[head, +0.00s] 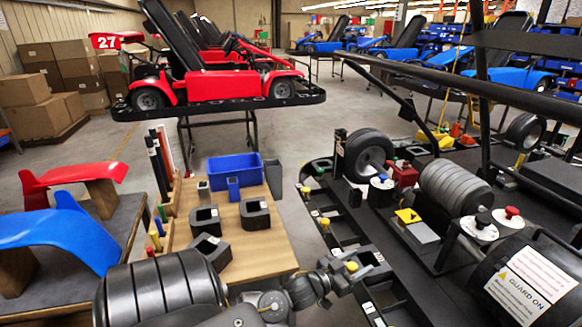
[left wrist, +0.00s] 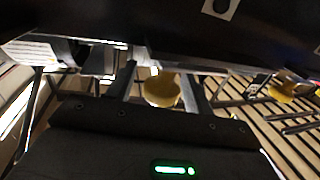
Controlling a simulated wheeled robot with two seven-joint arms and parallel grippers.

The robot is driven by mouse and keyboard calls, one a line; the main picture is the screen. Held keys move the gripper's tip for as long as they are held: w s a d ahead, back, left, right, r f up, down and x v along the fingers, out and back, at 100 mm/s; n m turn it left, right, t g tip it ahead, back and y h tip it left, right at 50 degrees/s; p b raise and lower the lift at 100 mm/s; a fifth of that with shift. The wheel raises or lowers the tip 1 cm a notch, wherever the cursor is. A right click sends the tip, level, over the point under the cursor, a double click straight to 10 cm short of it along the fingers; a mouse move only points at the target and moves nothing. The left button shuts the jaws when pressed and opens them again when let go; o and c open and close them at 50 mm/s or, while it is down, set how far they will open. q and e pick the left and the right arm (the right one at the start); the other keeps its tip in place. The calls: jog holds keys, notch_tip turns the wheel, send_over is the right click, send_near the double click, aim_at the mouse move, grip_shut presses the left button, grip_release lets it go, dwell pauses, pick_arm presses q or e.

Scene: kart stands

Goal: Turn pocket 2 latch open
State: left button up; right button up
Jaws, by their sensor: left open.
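Several yellow latch knobs sit along the near left edge of the black kart frame. One yellow knob (head: 352,266) is at my left gripper (head: 355,278), and another (head: 325,222) is farther up the edge. I cannot read which pocket each belongs to. In the left wrist view the near yellow knob (left wrist: 162,91) shows between the two fingers of my left gripper (left wrist: 160,88), which is open. I cannot tell whether the fingers touch it. A second yellow knob (left wrist: 283,88) is at the right of that view. My right gripper is not in view.
A wooden table (head: 262,268) with black blocks and a blue bin (head: 233,169) stands left of the kart frame. The frame (head: 440,300) carries a tyre (head: 368,155) and a guarded motor (head: 535,275). A narrow floor gap lies between table and frame.

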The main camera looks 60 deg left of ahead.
pick_arm(q)
jog(key=m+g+h+b, duration=0.1)
jog(key=m+h+b, duration=0.1)
jog(key=h+b, duration=0.1)
jog(key=m+g+h+b, duration=0.1)
jog(key=m+h+b, duration=0.2)
jog(key=h+b, duration=0.1)
jog(key=d+m+g+h+b, duration=0.1)
jog(key=m+g+h+b, duration=0.1)
jog(key=h+b, duration=0.1)
jog(key=shift+s+f+h+b, duration=0.15)
jog(key=shift+f+h+b, duration=0.15)
jog(key=shift+s+a+r+p, duration=0.4)
jog(key=shift+s+r+p, duration=0.1)
jog(key=shift+p, duration=0.65)
jog(key=p+v, duration=0.7)
jog(key=v, duration=0.2)
jog(key=s+a+f+n+g+y, duration=0.1)
jog(key=s+f+n+y, duration=0.1)
jog(key=f, duration=0.8)
jog(key=s+f+n+g+y, duration=0.1)
jog(key=s+f+y, duration=0.3)
jog(key=f, duration=0.6)
jog(key=s+a+f+n+g+y, duration=0.1)
jog(key=s+f+n+y, duration=0.2)
jog(key=f+y, duration=0.3)
jog(key=shift+a+f, duration=0.3)
jog(key=shift+f, duration=2.15)
